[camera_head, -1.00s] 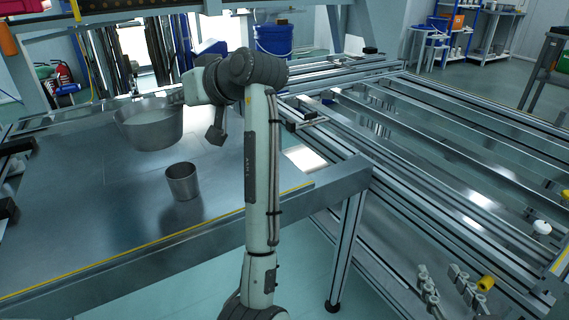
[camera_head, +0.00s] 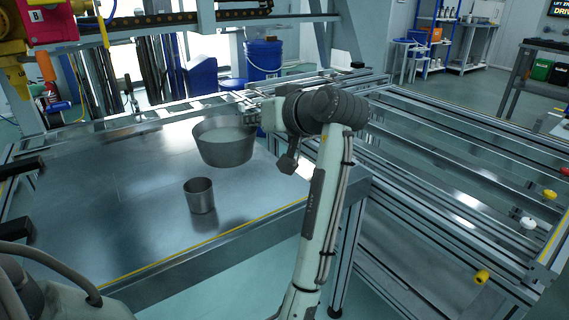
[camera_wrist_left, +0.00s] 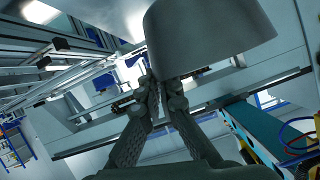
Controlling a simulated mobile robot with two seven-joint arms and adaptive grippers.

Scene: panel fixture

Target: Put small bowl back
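A wide grey metal bowl (camera_head: 225,150) with a pale inside is in my left gripper (camera_head: 258,118), over the far part of the metal table. The gripper has it by its right side in the head view. In the left wrist view the two fingers (camera_wrist_left: 161,82) meet at the edge of the bowl (camera_wrist_left: 210,35). The bowl looks roughly level; I cannot tell its exact height over the table. A smaller, cup-like grey metal vessel (camera_head: 200,197) stands upright on the table, nearer to me and apart from the bowl. My right gripper is not in view.
The metal table (camera_head: 120,225) has a yellow line along its front edge and much bare surface to the left. A rail frame (camera_head: 430,150) adjoins it on the right. Dark clamp-like parts (camera_head: 18,170) sit at the left edge. A blue bin (camera_head: 264,58) stands behind.

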